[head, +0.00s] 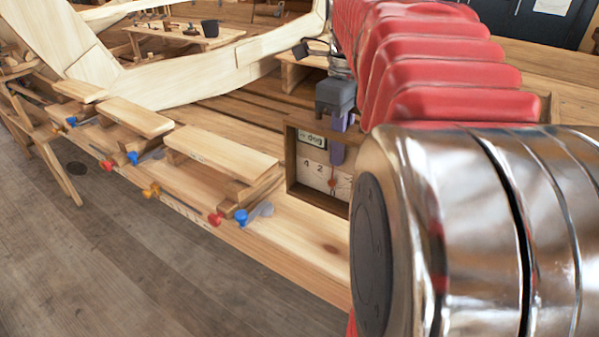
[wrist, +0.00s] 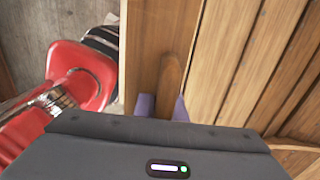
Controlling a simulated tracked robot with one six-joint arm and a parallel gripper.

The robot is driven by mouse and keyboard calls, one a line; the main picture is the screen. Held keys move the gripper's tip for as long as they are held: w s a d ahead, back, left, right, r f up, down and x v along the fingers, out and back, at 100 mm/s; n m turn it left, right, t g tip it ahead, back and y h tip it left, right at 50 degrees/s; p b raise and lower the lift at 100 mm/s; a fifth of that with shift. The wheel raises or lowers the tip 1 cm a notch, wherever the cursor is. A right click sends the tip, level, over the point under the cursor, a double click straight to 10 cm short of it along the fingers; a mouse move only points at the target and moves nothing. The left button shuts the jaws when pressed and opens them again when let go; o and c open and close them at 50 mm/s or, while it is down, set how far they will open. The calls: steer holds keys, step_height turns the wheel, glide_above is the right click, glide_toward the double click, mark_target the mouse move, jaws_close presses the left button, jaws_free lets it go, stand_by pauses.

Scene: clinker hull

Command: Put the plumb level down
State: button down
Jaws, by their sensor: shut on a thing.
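The plumb level (head: 290,165) is a wooden-framed box with a pale face, the letters "deg", numbers and a red-brown pointer. It is upright at the bench plank in the head view, partly hidden by my arm. I cannot tell whether its base touches the plank. In the wrist view my gripper (wrist: 161,106) is shut on the rounded dark wooden grip (wrist: 171,75) along the top of the plumb level.
A pale hull frame (head: 200,75) stands behind. The floor (head: 130,260) is open.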

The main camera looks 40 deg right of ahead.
mark_target(336, 197)
steer(key=shift+f, duration=1.65)
steer(key=shift+f, duration=1.8)
steer(key=c, duration=1.8)
jaws_free()
step_height(336, 197, up, 12)
steer(key=shift+w, duration=0.1)
